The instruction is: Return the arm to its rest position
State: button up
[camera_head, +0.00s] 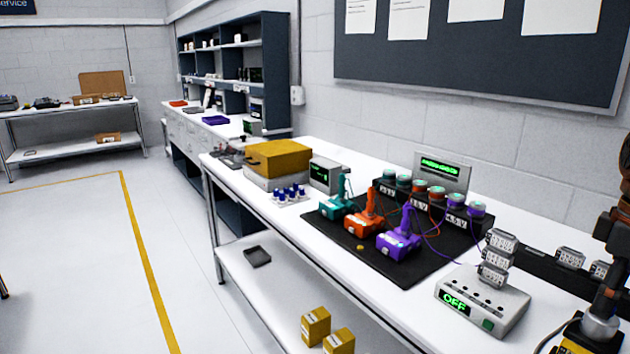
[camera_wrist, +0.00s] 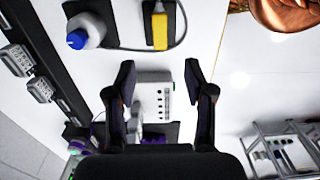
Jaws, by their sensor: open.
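My gripper (camera_wrist: 160,76) shows in the wrist view with its two dark fingers spread wide apart. Nothing is held between them. Beyond the gap lies a pale box with small buttons (camera_wrist: 154,96) on the white bench, apart from the fingers. In the head view, a dark, copper-toned jointed part at the right edge looks like part of my arm, cut off by the frame. The fingertips cannot be made out in that view.
The white bench (camera_head: 312,218) carries a black mat (camera_head: 340,250) with teal, orange (camera_head: 366,216) and purple (camera_head: 398,240) devices. A box reading OFF (camera_head: 482,300) stands nearer. A blue-capped bottle (camera_wrist: 85,28) and yellow block (camera_wrist: 159,30) lie near my gripper. Floor at left is clear.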

jog(key=a+f+m, duration=0.1)
jog(key=a+f, duration=0.3)
jog(key=a, duration=0.5)
jog(key=a+f, duration=0.3)
jog(key=a, duration=0.7)
jog(key=s+a+f+m+g, duration=0.2)
jog(key=s+a+f+m, duration=0.3)
jog(key=s+a+f, duration=0.65)
notch_tip(320, 180, up, 12)
jog(key=s+d+p, duration=0.1)
jog(key=p, duration=1.1)
jog(key=shift+s+d, duration=0.2)
jog(key=shift+s, duration=0.15)
